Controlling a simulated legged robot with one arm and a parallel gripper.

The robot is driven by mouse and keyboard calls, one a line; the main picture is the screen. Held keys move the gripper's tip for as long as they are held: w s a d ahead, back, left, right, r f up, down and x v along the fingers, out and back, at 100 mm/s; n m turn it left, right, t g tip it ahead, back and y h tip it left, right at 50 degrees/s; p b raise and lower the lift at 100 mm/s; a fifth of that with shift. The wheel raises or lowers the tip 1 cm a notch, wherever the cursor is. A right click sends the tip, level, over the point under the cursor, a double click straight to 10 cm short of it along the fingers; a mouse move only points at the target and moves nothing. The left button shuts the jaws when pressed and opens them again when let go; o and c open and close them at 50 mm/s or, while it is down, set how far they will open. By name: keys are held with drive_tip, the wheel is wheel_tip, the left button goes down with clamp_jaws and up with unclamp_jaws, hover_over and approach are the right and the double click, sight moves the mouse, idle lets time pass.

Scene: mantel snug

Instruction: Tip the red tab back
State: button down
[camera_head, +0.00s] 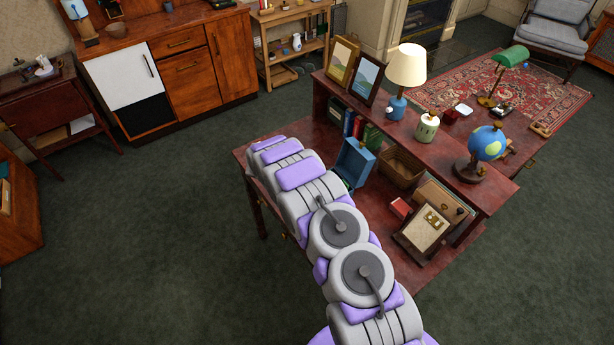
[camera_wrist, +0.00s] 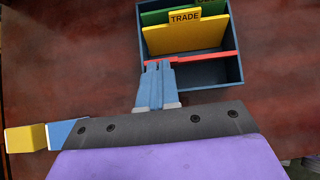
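In the wrist view a dark blue open box (camera_wrist: 236,72) holds file cards. A yellow card (camera_wrist: 186,38) labelled TRADE stands in it, with a green card (camera_wrist: 212,9) behind. The red tab (camera_wrist: 205,59) is a thin strip across the box, nearer me than the yellow card. My gripper (camera_wrist: 160,66) has its two light blue fingers side by side, looking shut. Their tips are at the left part of the red tab; I cannot tell whether they touch it. In the head view a blue box (camera_head: 356,160) stands on the desk; my arm hides my gripper.
The dark red desk (camera_head: 375,215) has a raised shelf with a lamp (camera_head: 407,66), picture frames and a globe (camera_head: 487,142). A wicker basket (camera_head: 398,168) stands right of the blue box. A yellow block (camera_wrist: 25,138) shows at the wrist view's left edge.

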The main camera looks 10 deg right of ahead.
drive_tip(key=shift+w+d+r+y+p, duration=0.15)
drive_tip(key=shift+d+y+p, duration=0.55)
drive_tip(key=shift+p, duration=0.4)
drive_tip(key=shift+w+d+p, duration=0.35)
drive_tip(key=shift+d+p, duration=0.15)
drive_tip(key=shift+d, duration=0.3)
drive_tip(key=shift+r, duration=0.15)
drive_tip(key=shift+r+p, duration=0.3)
drive_tip(key=shift+r, duration=0.4)
